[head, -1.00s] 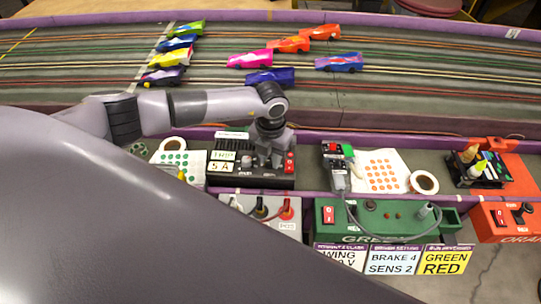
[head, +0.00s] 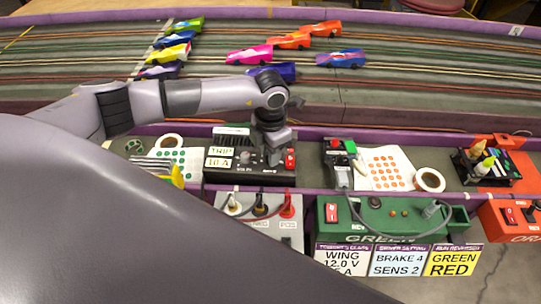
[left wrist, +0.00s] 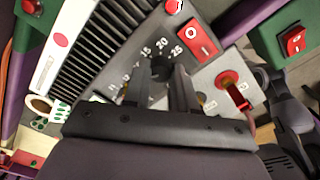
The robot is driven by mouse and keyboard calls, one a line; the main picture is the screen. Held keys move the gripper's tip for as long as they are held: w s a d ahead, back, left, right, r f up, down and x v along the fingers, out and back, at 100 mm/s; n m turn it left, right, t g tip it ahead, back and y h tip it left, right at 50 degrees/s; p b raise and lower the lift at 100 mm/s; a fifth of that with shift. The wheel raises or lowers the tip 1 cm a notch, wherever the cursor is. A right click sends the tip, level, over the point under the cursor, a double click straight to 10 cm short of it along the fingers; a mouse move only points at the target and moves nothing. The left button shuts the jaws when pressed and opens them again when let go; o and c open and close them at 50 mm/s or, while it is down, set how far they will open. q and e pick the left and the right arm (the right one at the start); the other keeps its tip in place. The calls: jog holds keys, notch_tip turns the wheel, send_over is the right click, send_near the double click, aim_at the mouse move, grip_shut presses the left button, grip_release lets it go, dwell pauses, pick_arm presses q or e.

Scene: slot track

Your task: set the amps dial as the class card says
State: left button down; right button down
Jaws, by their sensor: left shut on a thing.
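The black power supply (head: 205,174) stands in the tray behind the purple rail; its small signs (head: 218,162) read TRIP and 10 A. My left gripper (head: 272,158) reaches down onto its front panel and hides the amps dial there. In the left wrist view, the left gripper's fingers (left wrist: 167,88) are shut on the dark amps dial (left wrist: 162,68), whose visible scale shows 15, 20 and 25. The class card (head: 342,260) reads WING, 12.0 V and an amps line whose figure is partly cut off by my own body. My right gripper is not in view.
A red switch (head: 290,159) sits close to the left gripper; it also shows in the left wrist view (left wrist: 201,34). A grey box with plugged cables (head: 262,215) is in front, a green box (head: 385,221) to its right. Toy cars (head: 250,55) stand on the track behind.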

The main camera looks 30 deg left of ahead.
pick_arm(q)
jog(key=m+b, duration=0.2)
jog(key=m, duration=0.1)
jog(key=shift+f+m, duration=0.15)
jog(key=shift+m, duration=0.25)
jog(key=m+b, duration=0.2)
jog(key=m, duration=0.1)
jog(key=shift+m+b, duration=0.3)
jog(key=shift+b, duration=0.1)
jog(key=m+b, duration=0.2)
jog(key=m, duration=0.1)
jog(key=shift+m, duration=0.4)
jog(key=shift+r, duration=0.2)
jog(key=c, duration=0.9)
grip_release()
jog(key=shift+r, duration=0.1)
